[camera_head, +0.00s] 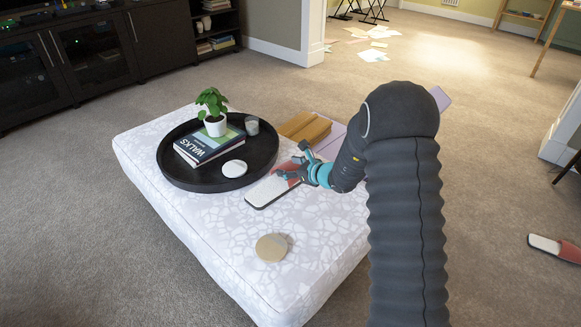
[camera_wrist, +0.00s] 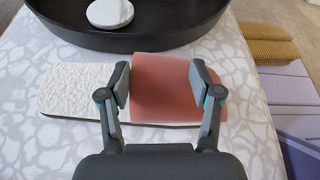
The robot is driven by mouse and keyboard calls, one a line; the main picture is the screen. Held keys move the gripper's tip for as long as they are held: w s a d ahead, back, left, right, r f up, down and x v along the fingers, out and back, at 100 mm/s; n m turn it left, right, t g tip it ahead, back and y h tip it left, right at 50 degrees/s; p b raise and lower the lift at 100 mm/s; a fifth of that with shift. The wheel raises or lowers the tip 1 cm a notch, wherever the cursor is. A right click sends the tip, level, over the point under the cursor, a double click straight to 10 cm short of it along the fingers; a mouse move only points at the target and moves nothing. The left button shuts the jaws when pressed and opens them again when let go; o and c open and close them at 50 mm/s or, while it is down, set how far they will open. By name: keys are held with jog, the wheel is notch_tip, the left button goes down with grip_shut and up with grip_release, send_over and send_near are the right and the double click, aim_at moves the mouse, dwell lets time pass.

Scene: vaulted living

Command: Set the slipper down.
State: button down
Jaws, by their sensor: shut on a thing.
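The slipper (camera_head: 268,190), with a pale textured sole and a red strap, is at the patterned white ottoman (camera_head: 200,224), close to the front right of the black round tray (camera_head: 178,177). It lies level, at or just above the ottoman's top; I cannot tell if it touches. In the wrist view the slipper (camera_wrist: 75,88) runs left to right below the tray's rim. My gripper (camera_head: 297,168) is shut on it, its fingers (camera_wrist: 160,85) at the two sides of the red strap. The strap hides part of the sole.
The tray holds a potted plant (camera_head: 212,112), a book (camera_head: 209,145), a white disc (camera_head: 234,168) and a small cup (camera_head: 252,125). A tan round object (camera_head: 271,247) lies on the ottoman's front. Brown folded pieces (camera_head: 305,128) lie behind. Another slipper (camera_head: 556,248) is on the floor.

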jog(key=shift+f, duration=0.15)
jog(key=shift+c, duration=1.1)
grip_release()
